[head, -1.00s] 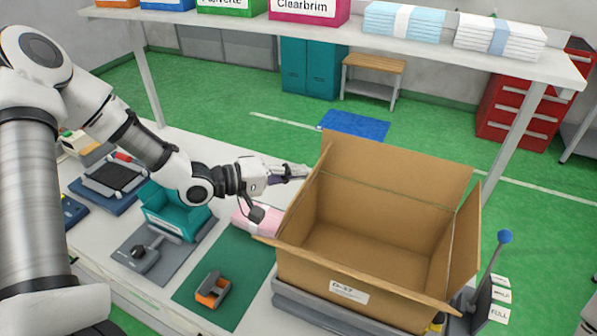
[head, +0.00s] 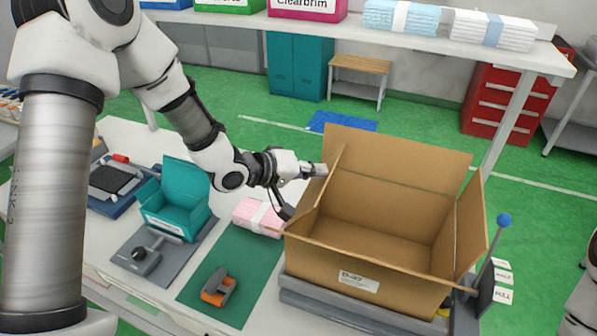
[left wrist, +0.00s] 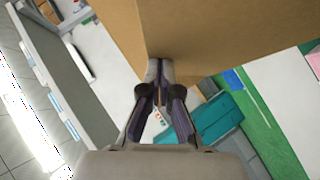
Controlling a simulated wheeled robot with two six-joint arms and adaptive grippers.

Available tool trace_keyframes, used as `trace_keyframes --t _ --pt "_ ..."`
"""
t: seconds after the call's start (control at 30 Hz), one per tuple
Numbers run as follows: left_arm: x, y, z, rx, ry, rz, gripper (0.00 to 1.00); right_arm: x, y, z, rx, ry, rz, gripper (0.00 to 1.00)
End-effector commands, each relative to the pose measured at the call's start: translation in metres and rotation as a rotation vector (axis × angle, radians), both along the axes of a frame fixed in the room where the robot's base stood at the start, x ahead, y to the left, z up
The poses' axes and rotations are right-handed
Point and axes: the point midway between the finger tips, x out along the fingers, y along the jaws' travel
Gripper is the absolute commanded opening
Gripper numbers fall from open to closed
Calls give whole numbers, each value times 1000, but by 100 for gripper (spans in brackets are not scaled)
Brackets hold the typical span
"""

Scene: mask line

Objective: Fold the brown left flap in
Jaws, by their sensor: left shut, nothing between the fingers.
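The open brown cardboard box (head: 390,215) stands on a grey platform. Its left flap (head: 328,186) stands up from the left side and leans a little inward. My left gripper (head: 317,170) is shut and empty on the outer side of this flap, at or very close to it; contact is unclear. In the left wrist view, its closed fingers (left wrist: 160,75) lie against or just beside a brown cardboard face (left wrist: 225,35). The back flap (head: 400,155) and right flap (head: 472,225) stand up. My right gripper is out of view.
Left of the box are a pink banded pack (head: 258,217), a green mat (head: 235,268) with an orange-grey tool (head: 219,288), and a teal bin (head: 178,205). A blue-knobbed lever (head: 504,221) stands at the right. A shelf (head: 450,42) spans behind.

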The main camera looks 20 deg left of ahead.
Motion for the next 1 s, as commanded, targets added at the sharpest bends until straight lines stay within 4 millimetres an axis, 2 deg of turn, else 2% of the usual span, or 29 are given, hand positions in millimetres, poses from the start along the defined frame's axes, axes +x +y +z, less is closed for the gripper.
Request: trace_keyframes --t 0.2,0.5,1.0 --pt "4 -19 -8 185 10 -4 0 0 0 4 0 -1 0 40" --pt "5 -31 -20 365 20 -1 0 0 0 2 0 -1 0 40" --pt "6 -34 -25 435 25 1 0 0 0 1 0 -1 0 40"
